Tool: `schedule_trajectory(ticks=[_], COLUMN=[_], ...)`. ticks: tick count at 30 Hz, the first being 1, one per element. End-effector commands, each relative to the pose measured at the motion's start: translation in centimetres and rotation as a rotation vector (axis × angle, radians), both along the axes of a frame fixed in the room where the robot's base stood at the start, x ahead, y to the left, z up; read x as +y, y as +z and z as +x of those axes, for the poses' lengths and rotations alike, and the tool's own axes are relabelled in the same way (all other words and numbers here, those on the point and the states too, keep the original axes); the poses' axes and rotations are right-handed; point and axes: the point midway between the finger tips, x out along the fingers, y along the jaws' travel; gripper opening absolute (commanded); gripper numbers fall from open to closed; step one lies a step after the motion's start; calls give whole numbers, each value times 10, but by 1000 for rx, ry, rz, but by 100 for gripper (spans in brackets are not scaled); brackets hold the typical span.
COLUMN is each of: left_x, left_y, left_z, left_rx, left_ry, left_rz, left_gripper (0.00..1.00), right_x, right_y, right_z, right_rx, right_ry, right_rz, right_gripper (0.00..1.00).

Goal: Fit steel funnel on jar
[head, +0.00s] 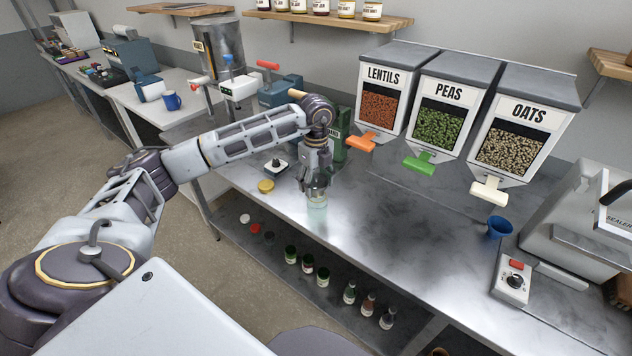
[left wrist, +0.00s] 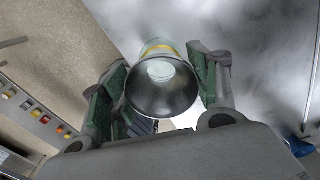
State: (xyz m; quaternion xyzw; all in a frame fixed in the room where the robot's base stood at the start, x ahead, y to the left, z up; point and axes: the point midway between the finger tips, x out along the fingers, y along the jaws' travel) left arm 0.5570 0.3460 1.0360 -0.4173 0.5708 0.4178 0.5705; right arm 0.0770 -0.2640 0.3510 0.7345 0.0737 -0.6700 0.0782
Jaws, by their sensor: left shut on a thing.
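My left gripper (head: 315,182) is over the counter in the head view, pointing down. It is shut on the steel funnel (left wrist: 163,100), whose dark, shiny bowl shows between the green-padded fingers (left wrist: 162,78) in the left wrist view. In the head view the fingers mostly hide the funnel. The clear, pale green glass jar (head: 317,201) stands upright on the counter right below the gripper. The funnel is in line with the jar, but I cannot tell whether it touches the rim. My right gripper is not in view.
A yellow lid (head: 266,186) lies left of the jar, near a small dark-based scale-like item (head: 276,166). Dispensers for lentils (head: 380,100), peas (head: 440,115) and oats (head: 513,135) stand behind on the right. A blue cup (head: 499,228) is farther right. The counter between is clear.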

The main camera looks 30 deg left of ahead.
Motion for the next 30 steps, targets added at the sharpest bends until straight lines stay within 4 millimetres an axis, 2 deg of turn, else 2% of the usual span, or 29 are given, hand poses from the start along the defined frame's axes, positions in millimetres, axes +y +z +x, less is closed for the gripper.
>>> schedule_trajectory(ticks=[18,30], left_x=[0,0], left_y=[-12,-13], left_z=[0,0], left_rx=[0,0], left_ry=[0,0], left_rz=[0,0], left_gripper=[36,36], right_x=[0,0], right_y=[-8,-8], right_z=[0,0], right_rx=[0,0], right_ry=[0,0], right_rz=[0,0], right_gripper=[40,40])
